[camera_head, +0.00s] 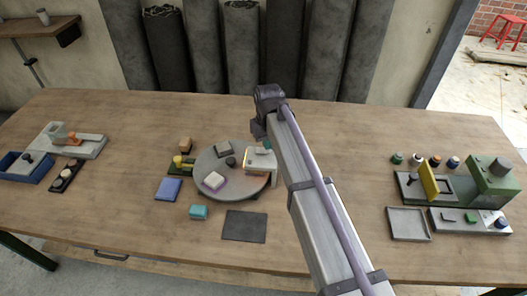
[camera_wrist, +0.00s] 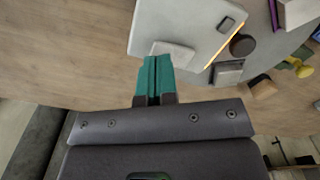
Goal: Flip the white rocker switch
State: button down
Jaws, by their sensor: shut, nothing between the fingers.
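A light grey-white housing with an orange edge strip (camera_head: 259,165) stands at the right side of the round grey turntable (camera_head: 200,160). In the wrist view its pale top panel (camera_wrist: 185,18) carries a raised whitish block (camera_wrist: 176,56), which looks like the white rocker, and a small dark rectangle (camera_wrist: 226,24). My gripper (camera_wrist: 153,60) has teal fingertips, shut together and empty, at the left edge of the whitish block. Whether they touch it I cannot tell. In the head view my arm largely hides the gripper, and the rocker's tilt is not clear.
The turntable carries a purple-edged block (camera_head: 214,181), a grey block (camera_head: 223,148) and a dark knob (camera_head: 231,162). A yellow-handled item (camera_head: 180,163), blue block (camera_head: 168,189), teal block (camera_head: 198,212) and dark mat (camera_head: 244,227) lie around it. A green machine (camera_head: 490,180) stands right.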

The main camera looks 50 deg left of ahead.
jog(key=shift+f+b, duration=0.75)
jog(key=shift+f, duration=0.05)
notch_tip(320, 180, up, 7)
jog(key=p, duration=0.7)
jog(key=shift+r, duration=0.2)
jog(key=shift+f, duration=0.1)
jog(key=w+d+m, duration=0.3)
jog(key=w+d, duration=0.1)
jog(key=d, duration=1.2)
jog(key=w+d+m, duration=0.3)
jog(key=w+d, duration=0.1)
jog(key=d, duration=1.1)
jog(key=d+m, duration=0.8)
jog(key=d, duration=2.7)
jog(key=shift+s+d+m, duration=0.35)
jog(key=shift+s+m, duration=0.05)
jog(key=shift+s, duration=0.05)
